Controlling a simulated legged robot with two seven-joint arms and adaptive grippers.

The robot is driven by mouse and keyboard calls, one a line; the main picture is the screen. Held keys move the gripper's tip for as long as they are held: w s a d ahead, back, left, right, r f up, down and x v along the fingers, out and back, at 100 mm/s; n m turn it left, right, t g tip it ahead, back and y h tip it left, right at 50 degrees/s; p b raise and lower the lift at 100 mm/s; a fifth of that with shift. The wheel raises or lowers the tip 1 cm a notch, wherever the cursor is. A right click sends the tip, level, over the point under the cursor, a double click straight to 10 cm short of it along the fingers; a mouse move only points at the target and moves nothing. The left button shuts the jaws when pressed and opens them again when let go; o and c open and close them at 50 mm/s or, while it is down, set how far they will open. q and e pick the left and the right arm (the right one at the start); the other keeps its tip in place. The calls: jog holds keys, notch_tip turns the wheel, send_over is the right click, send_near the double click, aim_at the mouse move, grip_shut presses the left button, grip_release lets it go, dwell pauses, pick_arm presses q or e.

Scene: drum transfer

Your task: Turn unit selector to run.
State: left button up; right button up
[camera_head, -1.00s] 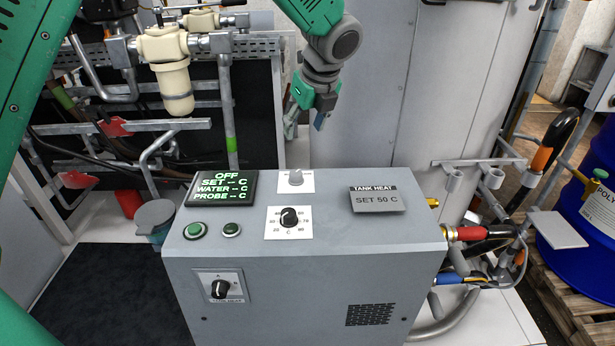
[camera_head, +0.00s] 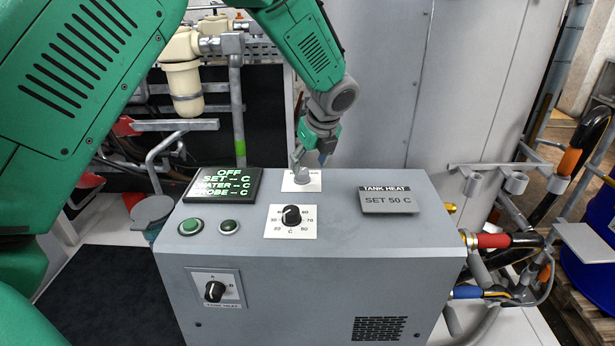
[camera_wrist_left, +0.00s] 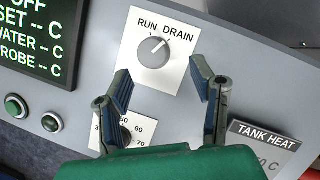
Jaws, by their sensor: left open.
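The unit selector is a grey round knob (camera_wrist_left: 151,48) on a white plate marked RUN and DRAIN in the left wrist view. Its pointer line appears to lean up and right, towards the DRAIN side. In the head view the selector plate (camera_head: 291,187) lies at the back of the grey control box (camera_head: 320,275). My left gripper (camera_head: 309,162) is just above and behind it, partly covering the knob. In the wrist view the open fingers (camera_wrist_left: 161,76) stand apart, with the knob beyond their tips and nothing between them. My right gripper is out of view.
The display (camera_head: 222,184) reads OFF with dashes for SET, WATER and PROBE. A black temperature dial (camera_head: 291,215), two green buttons and a TANK HEAT sign (camera_head: 392,200) reading SET 50 C share the top. A lower A/B knob (camera_head: 215,291) is on the front.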

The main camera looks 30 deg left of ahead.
aim_at(302, 171)
pick_arm(q)
jog(key=a+f, duration=0.1)
jog(key=f, duration=0.1)
jog(key=a+f, duration=0.1)
jog(key=a, duration=0.1)
jog(key=shift+w+f, duration=0.2)
jog(key=shift+f, duration=0.2)
jog(key=shift+w+a+f+b, duration=0.1)
jog(key=shift+a+f+b, duration=0.2)
jog(key=shift+a+f, duration=0.05)
jog(key=shift+d+r, duration=0.2)
jog(key=shift+d, duration=0.6)
jog(key=shift+c, duration=0.8)
jog(key=shift+d+r, duration=0.1)
jog(key=shift+r, duration=0.05)
jog(key=c, duration=1)
jog(key=shift+a, duration=0.45)
jog(key=shift+p, duration=0.35)
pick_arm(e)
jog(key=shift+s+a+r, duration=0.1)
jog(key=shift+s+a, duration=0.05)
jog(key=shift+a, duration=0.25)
pick_arm(q)
jog(key=shift+d+n, duration=0.1)
jog(key=shift+n, duration=0.2)
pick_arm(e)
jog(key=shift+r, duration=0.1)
